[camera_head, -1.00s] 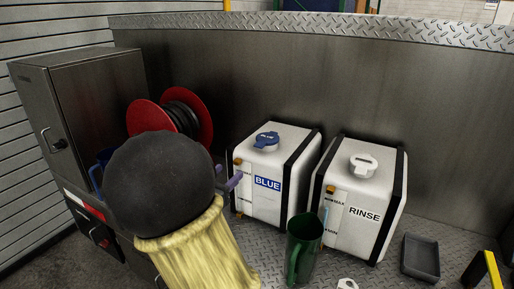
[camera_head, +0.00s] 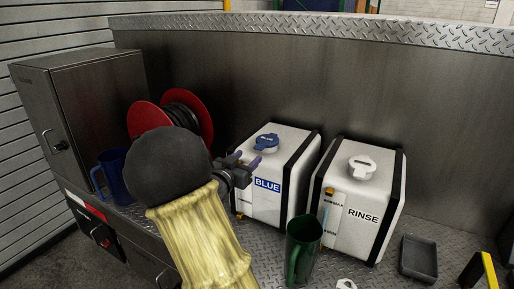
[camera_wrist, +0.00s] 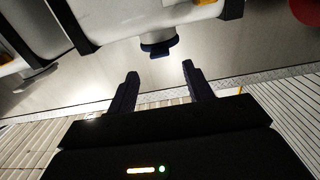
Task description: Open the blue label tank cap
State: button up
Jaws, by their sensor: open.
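The blue label tank (camera_head: 290,158) is a white box with black edge straps and a blue label reading BLUE. Its blue cap (camera_head: 266,142) sits on top, seated on the tank. The cap also shows in the wrist view (camera_wrist: 158,49), beyond my fingertips and roughly between them. My gripper (camera_head: 245,159) is open and empty, just in front of the tank's upper left part, a little below the cap and apart from it. In the wrist view my two dark fingers (camera_wrist: 160,76) are spread wide.
The rinse tank (camera_head: 375,205) with its white cap (camera_head: 362,167) stands to the right. A green jug (camera_head: 303,246) is in front, a blue jug (camera_head: 113,174) at left. A red hose reel (camera_head: 200,116) is behind my arm. A grey tray (camera_head: 418,258) lies at right.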

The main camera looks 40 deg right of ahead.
aim_at(257, 149)
jog(key=p+x, duration=0.1)
jog(key=x, duration=0.6)
grip_shut()
